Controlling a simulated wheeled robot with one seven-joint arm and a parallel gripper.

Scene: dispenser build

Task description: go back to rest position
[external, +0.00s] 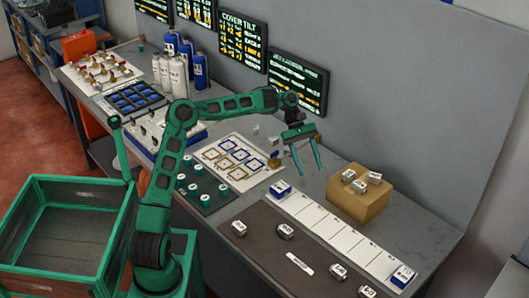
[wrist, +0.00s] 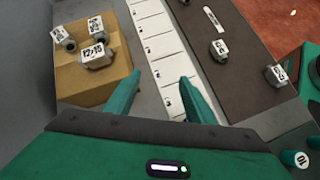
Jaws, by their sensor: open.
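My gripper (external: 306,160) is open and empty. It hangs above the bench, over the left part of the white numbered strip and left of the cardboard box. In the wrist view its two green fingers (wrist: 157,97) are spread apart, with the white strip (wrist: 158,45) below and between them. My green arm reaches from the base at the lower left across the bench to the gripper.
A cardboard box (external: 357,206) carries several small labelled blocks. A dark mat (external: 265,245) holds more blocks and a white tag. Bottles (external: 200,70) stand behind.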

